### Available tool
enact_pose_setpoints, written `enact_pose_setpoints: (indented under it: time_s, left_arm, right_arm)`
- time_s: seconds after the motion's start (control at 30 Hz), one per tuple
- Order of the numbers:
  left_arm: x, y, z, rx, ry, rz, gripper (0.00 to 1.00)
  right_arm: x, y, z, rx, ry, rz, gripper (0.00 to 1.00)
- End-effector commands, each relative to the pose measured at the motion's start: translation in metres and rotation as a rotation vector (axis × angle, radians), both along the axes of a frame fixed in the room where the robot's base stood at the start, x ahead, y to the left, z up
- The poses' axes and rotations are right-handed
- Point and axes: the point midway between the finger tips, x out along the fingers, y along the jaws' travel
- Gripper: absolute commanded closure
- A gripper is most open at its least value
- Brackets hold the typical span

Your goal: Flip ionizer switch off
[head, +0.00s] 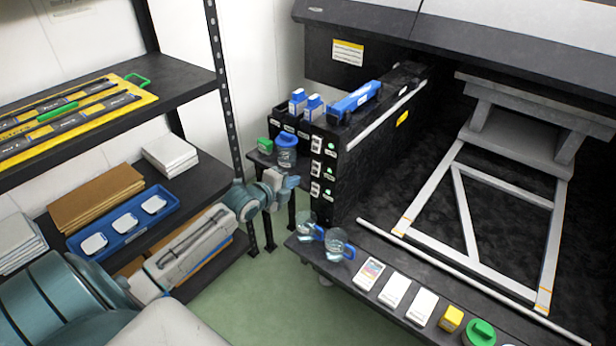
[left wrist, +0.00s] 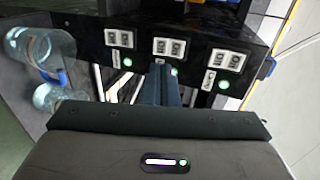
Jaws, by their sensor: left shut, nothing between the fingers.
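A black panel (head: 342,160) on the machine's left end carries three white switch blocks in a column: top (head: 317,144), middle (head: 316,168) and bottom (head: 315,189). The left wrist view shows them in a row: left (left wrist: 119,39), middle (left wrist: 169,48) and right (left wrist: 228,60). Each has a green light beside it. The labels are too small to read, so I cannot tell which is the ionizer switch or how its rocker is set. My left gripper (head: 291,183) is shut and empty, close to the panel. Its fingertips (left wrist: 161,75) point at the middle block; contact is unclear.
Two clear jugs with blue handles (head: 306,223) (head: 336,243) stand on the front ledge below the panel. A blue-lidded jar (head: 286,150) and a green-topped box (head: 264,145) are behind my gripper. Blue-and-white bottles (head: 298,101) stand on top. A shelf (head: 190,88) is left.

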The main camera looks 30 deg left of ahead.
Motion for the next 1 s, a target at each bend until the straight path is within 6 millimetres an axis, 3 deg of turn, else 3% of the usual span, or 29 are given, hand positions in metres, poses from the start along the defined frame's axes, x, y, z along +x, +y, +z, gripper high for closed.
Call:
enact_pose_setpoints:
  time_s: [0.2, 0.4, 1.0]
  left_arm:
    - [0.039, -0.004, -0.011, -0.006, -0.002, 0.0, 1.0]
    - [0.063, -0.005, -0.019, -0.003, -0.001, 0.001, 1.0]
    - [0.073, -0.006, -0.024, 0.0, -0.002, -0.001, 1.0]
  right_arm:
    - [0.001, 0.0, 0.003, 0.0, 0.001, 0.001, 0.64]
    - [-0.001, -0.001, -0.002, -0.001, 0.001, 0.0, 0.64]
    - [-0.003, -0.001, -0.008, -0.001, 0.006, -0.001, 0.64]
